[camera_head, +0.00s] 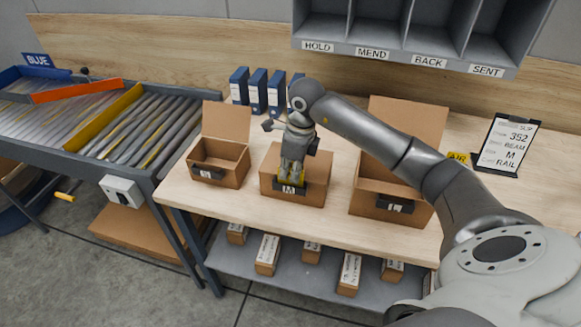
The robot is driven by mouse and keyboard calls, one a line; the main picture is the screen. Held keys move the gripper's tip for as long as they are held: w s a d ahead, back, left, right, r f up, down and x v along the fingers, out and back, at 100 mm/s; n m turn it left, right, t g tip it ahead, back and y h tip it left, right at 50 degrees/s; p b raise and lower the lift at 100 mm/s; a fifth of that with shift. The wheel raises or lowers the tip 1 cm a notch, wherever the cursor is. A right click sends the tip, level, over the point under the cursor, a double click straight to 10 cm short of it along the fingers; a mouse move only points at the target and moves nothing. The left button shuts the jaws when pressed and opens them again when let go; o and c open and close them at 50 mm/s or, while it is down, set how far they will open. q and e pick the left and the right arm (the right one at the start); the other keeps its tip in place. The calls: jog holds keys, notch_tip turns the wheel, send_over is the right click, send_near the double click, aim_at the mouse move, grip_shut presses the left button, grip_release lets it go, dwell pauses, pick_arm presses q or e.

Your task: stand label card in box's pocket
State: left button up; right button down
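The middle cardboard box (314,190) stands on the table with a dark pocket and an M mark (289,189) on its front. My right gripper (290,177) points down at the front of this box, just above the pocket. A yellow label card (285,181) shows at its fingertips and the fingers appear shut on it. The fingers hide most of the card, and I cannot tell whether its lower edge is inside the pocket. Another yellow card, reading AIR (458,158), lies right of the large box. A slip board (506,146) reads 352, BEAM, M, RAIL. My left gripper is not in view.
A small open box (219,163) stands at left and a large open box (390,207) at right, under my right forearm. Blue binders (257,91) stand behind. Labelled cubbies (430,62) hang above. A roller conveyor (150,130) adjoins the table's left side.

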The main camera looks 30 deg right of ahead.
jog(key=shift+f, duration=0.2)
jog(key=c, duration=1.6)
grip_release()
jog(key=shift+c, duration=0.2)
jog(key=shift+r, duration=0.15)
jog(key=shift+r, duration=0.2)
jog(key=r+b, duration=0.1)
jog(key=r, duration=0.2)
jog(key=r+b, duration=0.1)
jog(key=r, duration=0.3)
jog(key=s+d+r+b, duration=0.1)
jog(key=r, duration=0.2)
jog(key=shift+r, duration=0.2)
jog(key=shift+s+r, duration=0.2)
jog(key=shift+r, duration=0.4)
